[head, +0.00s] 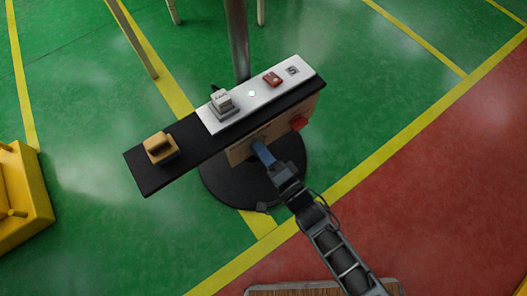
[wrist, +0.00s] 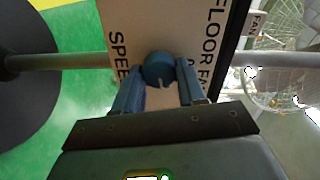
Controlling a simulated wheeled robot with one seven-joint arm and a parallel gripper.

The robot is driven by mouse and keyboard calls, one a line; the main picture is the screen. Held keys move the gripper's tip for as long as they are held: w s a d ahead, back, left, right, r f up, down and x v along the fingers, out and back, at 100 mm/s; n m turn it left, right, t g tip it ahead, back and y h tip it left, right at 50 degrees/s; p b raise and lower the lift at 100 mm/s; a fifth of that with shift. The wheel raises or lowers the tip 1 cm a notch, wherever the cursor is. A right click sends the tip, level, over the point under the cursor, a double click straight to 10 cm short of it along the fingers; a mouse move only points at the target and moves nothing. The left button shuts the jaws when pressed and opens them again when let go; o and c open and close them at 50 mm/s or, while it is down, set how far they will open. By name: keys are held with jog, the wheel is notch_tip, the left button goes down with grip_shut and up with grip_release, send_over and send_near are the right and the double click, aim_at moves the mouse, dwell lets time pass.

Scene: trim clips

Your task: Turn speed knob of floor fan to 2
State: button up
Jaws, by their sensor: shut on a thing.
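The blue speed knob (wrist: 158,70) sits on a pale panel (wrist: 135,25) lettered "FLOOR F…" and "SPEE…" in the wrist view. A small white mark shows on the knob's near edge. The speed numbers cannot be read, so its setting cannot be told. My gripper (wrist: 160,84) is shut on the knob, one finger on each side. In the head view my gripper (head: 262,150) reaches the front tan face of the control box (head: 240,152) from below right. The knob itself is hidden there.
A dark shelf (head: 190,150) tops the box, with an orange block (head: 160,148), a grey switch (head: 222,102) and a red switch (head: 273,79). A red knob (head: 299,122) is right of my gripper. A round black base (head: 225,187) stands below. A wire fan cage (wrist: 275,85) is at right.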

jog(key=shift+f, duration=0.1)
jog(key=o, duration=1)
jog(key=shift+p+v, duration=0.45)
jog(key=shift+v, duration=3.45)
